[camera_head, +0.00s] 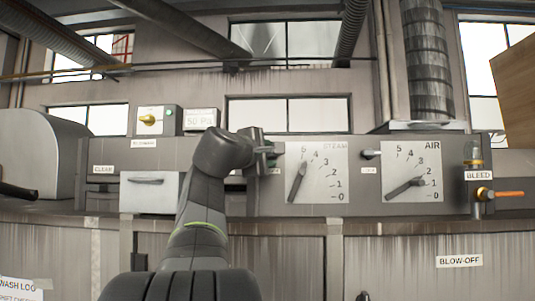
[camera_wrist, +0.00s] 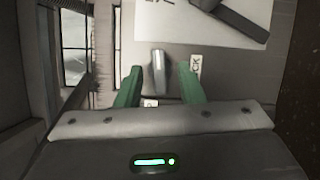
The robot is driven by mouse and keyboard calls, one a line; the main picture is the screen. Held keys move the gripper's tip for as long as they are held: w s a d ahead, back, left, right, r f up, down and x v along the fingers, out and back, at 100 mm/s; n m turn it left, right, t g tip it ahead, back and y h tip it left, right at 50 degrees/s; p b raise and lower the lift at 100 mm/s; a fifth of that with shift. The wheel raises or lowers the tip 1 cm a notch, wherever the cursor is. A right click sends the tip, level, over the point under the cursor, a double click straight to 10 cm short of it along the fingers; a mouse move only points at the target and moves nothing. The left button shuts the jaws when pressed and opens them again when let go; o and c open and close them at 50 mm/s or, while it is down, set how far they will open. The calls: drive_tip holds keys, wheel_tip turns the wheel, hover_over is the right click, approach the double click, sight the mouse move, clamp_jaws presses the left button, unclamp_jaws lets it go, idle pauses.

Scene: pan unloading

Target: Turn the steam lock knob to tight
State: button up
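The steam lock knob (camera_wrist: 158,72) is a small pale grey lever in the wrist view, its long side running up and down the picture. In the head view my gripper hides it. My gripper (camera_wrist: 156,84) is open, with a green finger on each side of the knob and gaps visible between. In the head view my gripper (camera_head: 271,150) is at the left edge of the steam dial plate (camera_head: 330,180). A label ending in "CK" (camera_wrist: 196,66) is beside the right finger, partly hidden. I cannot read which lock position the knob is in.
To the right are the air lock knob (camera_head: 371,154), the air dial plate (camera_head: 425,165) and a bleed valve with an orange handle (camera_head: 508,194). A brass knob (camera_head: 149,119) sits at upper left.

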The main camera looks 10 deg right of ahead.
clamp_jaws()
drive_tip(key=shift+r+m+g+p, duration=0.1)
drive_tip(key=shift+m+g+p, duration=0.2)
drive_tip(key=shift+m+p, duration=0.5)
unclamp_jaws()
drive_tip(key=b+v, duration=0.3)
drive_tip(key=v, duration=1.1)
drive_tip(key=shift+b, duration=0.4)
